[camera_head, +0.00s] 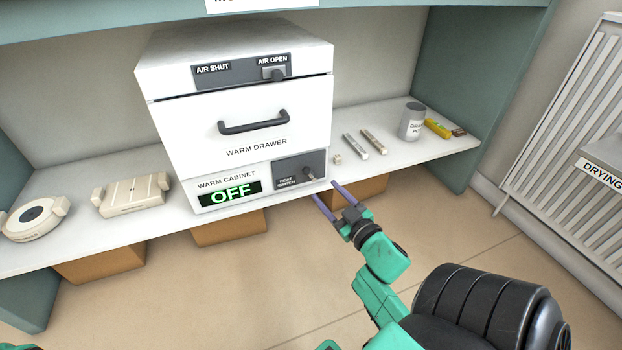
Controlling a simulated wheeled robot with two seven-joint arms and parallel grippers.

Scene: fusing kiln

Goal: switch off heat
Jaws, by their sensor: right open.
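The white warm cabinet (262,178) stands on the shelf, with its drawer above closed. Its display (230,194) reads OFF in green letters. The heat switch (310,174) is a small lever on a dark grey panel (290,166) at the cabinet's lower right. My right gripper (325,195) is open and empty, with its two purple fingers just below and to the right of the heat switch. I cannot tell whether a finger touches the lever. My left gripper is not in view.
The drawer handle (254,122) and an air slider (274,74) at AIR OPEN are above. A grey can (412,121), a yellow item (437,128) and small bars (374,142) lie right on the shelf (440,148). Two cream moulds (131,194) lie left. A radiator (575,130) stands right.

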